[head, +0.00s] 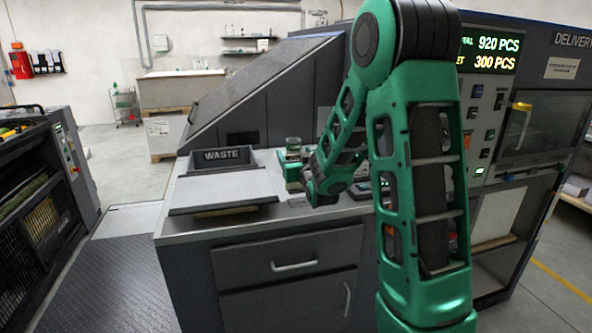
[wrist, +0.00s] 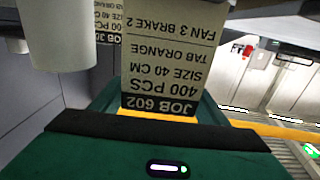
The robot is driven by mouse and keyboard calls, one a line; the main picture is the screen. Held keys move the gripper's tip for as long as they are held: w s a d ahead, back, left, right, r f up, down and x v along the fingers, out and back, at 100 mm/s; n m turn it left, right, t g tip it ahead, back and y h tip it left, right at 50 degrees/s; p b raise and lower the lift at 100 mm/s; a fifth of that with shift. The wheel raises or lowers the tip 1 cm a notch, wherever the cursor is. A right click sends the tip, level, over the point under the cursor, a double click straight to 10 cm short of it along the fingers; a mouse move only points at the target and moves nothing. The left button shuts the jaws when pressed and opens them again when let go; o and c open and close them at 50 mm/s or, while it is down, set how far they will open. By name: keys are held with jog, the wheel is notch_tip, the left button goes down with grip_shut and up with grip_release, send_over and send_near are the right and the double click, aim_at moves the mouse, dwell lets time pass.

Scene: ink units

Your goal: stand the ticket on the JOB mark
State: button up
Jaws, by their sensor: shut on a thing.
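The ticket (wrist: 170,58) is a pale card with dark print, close and upside down in the wrist view. I cannot pick out the JOB mark; my arm covers part of the counter.
The WASTE tray (head: 222,160) stands on the counter (head: 240,226), left of my gripper. A small tin (head: 293,146) and green items stand behind the gripper. The delivery machine (head: 545,110) with lit displays rises on the right. A pale cylinder (wrist: 57,35) hangs at left in the wrist view.

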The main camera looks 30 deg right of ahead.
jog(key=shift+d+f, duration=0.25)
jog(key=shift+f, duration=0.9)
jog(key=shift+d+f, duration=0.2)
jog(key=shift+f, duration=0.95)
jog(key=o, duration=1.1)
jog(key=shift+w, duration=0.1)
jog(key=shift+c, duration=0.2)
